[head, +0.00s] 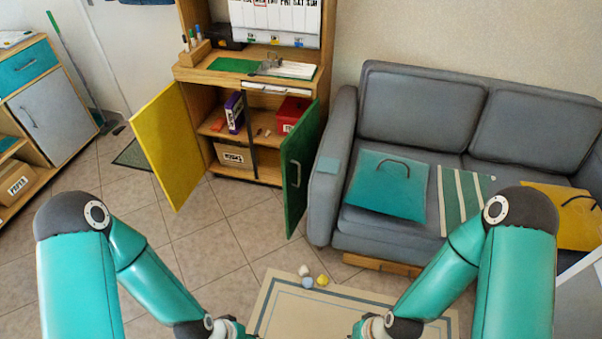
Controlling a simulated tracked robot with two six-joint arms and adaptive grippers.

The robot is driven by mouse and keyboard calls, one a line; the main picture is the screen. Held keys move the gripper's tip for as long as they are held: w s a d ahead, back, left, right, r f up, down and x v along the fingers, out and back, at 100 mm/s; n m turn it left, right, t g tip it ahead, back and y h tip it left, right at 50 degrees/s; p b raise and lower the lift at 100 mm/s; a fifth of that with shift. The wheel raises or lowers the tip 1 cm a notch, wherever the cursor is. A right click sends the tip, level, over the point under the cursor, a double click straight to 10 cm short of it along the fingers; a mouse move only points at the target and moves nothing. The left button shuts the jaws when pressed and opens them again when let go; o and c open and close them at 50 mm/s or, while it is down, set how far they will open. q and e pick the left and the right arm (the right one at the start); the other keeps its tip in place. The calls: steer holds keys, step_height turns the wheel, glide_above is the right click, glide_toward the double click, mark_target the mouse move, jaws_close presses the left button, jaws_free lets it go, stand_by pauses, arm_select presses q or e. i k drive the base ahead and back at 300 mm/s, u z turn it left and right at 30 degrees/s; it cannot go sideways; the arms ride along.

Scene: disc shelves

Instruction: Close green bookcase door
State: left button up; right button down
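The wooden bookcase (185,73) stands against the far wall. Its green door (302,168) is swung open on the right side, next to the sofa arm, with a metal handle on its face. Its yellow door (170,147) is swung open on the left. Both arms come in from the bottom edge, well short of the bookcase. My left gripper is at the bottom edge, where only its wrist end shows. My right gripper is also at the bottom edge, with its fingers not clearly visible. Neither gripper touches the green door.
A grey sofa (420,109) with a teal cushion (388,187) stands right of the green door. A low table or mat (325,312) lies in front, with small balls (307,283) by its far edge. Tiled floor (212,240) is clear before the bookcase. A cabinet (52,113) stands at left.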

mark_target(298, 149)
steer(key=z, duration=0.1)
steer(key=i, duration=1)
steer(key=z, duration=1.15)
steer(key=k, duration=0.9)
steer(key=u, duration=0.2)
steer(key=i, duration=1)
steer(key=u, duration=0.1)
